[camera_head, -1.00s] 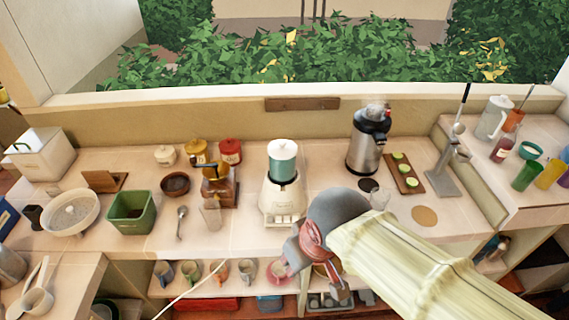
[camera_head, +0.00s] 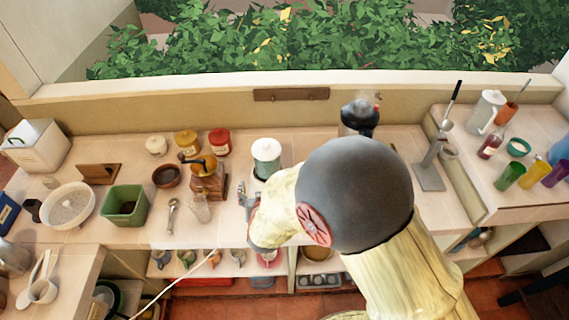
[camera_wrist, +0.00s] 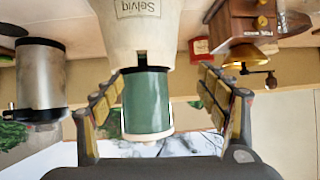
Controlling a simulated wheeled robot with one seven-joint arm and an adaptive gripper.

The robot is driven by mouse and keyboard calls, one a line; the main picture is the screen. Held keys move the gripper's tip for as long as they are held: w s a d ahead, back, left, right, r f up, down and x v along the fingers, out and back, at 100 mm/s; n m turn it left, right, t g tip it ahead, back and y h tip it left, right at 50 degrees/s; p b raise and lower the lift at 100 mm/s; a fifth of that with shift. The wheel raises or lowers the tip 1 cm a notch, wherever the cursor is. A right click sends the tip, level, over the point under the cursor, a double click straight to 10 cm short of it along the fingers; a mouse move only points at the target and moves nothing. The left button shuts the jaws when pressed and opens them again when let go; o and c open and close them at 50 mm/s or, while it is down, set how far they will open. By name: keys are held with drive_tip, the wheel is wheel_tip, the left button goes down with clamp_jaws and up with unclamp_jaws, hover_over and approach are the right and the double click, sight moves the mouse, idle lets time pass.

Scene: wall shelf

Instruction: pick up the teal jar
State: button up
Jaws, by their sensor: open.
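The teal jar (camera_wrist: 147,102) sits on a white blender base (camera_wrist: 140,28), which shows upside down in the wrist view. In the head view the jar (camera_head: 267,168) has a white lid, and my arm hides part of it and most of the base. My gripper (camera_wrist: 161,77) is open, with one padded finger on each side of the jar in the wrist view. The left finger appears very close to the jar's side; the right one has a clear gap. In the head view my gripper (camera_head: 247,196) is partly visible at the counter's front, left of the base.
A wooden coffee grinder (camera_head: 209,182) and a clear glass (camera_head: 200,209) stand left of my gripper. A red canister (camera_head: 219,142) is behind the grinder. A steel appliance (camera_wrist: 41,78) stands on the other side of the blender. Mugs sit on the shelf below.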

sight(267, 165)
drive_tip(key=shift+o, duration=0.7)
drive_tip(key=w+r+t, duration=0.1)
drive_tip(key=r, duration=0.1)
drive_tip(key=w+d+r, duration=0.1)
drive_tip(key=d+r+t+h, duration=0.1)
drive_tip(key=r, duration=0.1)
drive_tip(key=shift+w+d+r+m+t, duration=0.1)
drive_tip(key=shift+w+r+m+t, duration=0.2)
drive_tip(key=shift+w, duration=0.1)
drive_tip(key=shift+w+d, duration=0.1)
drive_tip(key=shift+w, duration=0.2)
drive_tip(key=x, duration=0.7)
drive_tip(key=shift+w+d+r, duration=0.1)
drive_tip(key=shift+w+r, duration=0.05)
drive_tip(key=c, duration=0.3)
clamp_jaws()
drive_tip(key=shift+r, duration=0.1)
